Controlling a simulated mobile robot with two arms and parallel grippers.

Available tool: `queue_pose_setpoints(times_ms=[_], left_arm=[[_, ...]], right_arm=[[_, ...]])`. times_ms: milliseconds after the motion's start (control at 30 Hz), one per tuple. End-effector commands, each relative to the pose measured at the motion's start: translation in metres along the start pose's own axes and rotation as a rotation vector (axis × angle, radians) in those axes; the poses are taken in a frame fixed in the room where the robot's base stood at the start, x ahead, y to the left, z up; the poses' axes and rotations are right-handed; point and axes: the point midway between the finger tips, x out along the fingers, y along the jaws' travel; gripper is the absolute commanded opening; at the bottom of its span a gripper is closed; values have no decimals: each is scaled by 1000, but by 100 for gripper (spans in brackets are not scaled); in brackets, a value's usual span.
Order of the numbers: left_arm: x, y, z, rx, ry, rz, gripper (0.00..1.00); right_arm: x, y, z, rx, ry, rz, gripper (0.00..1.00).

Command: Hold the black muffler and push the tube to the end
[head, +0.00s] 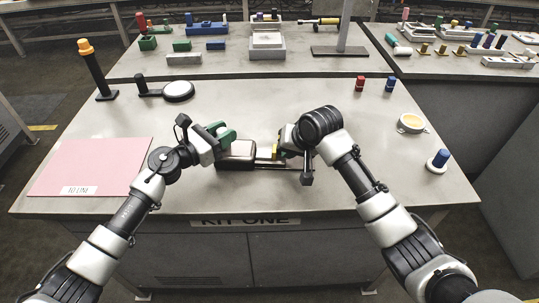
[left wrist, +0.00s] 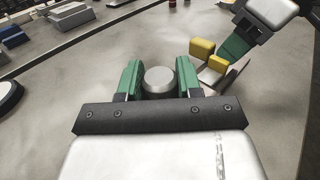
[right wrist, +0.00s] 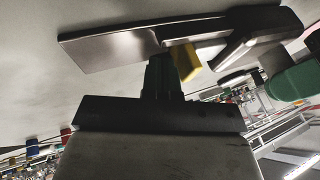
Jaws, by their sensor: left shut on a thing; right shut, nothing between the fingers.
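The black muffler (head: 238,150), a dark body with a light shiny top face, lies on the fixture at the table's front middle. My left gripper (head: 226,136) is shut on it from the left. In the left wrist view, its green fingers (left wrist: 160,68) close on both sides of the dark, grey-topped round end. My right gripper (head: 288,142) is at the fixture's right part, beside a yellow piece (head: 275,151). In the right wrist view, its fingers (right wrist: 162,62) are shut together and empty, close to the yellow piece (right wrist: 186,62). I cannot clearly make out the tube.
A pink mat (head: 95,165) lies at the left. A yellow-topped post (head: 95,70) and a round white disc (head: 178,91) stand at the back left.

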Motion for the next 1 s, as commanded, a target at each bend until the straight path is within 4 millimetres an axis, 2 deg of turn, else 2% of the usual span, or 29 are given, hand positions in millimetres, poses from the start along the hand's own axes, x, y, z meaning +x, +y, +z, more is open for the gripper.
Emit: queue_pose_setpoints(times_ms=[533, 1000], left_arm=[[0, 0, -1, 0, 3, 1, 0], [0, 0, -1, 1, 3, 1, 0]], right_arm=[[-47, -21, -21, -1, 3, -2, 0], [-52, -22, -23, 0, 2, -1, 0]])
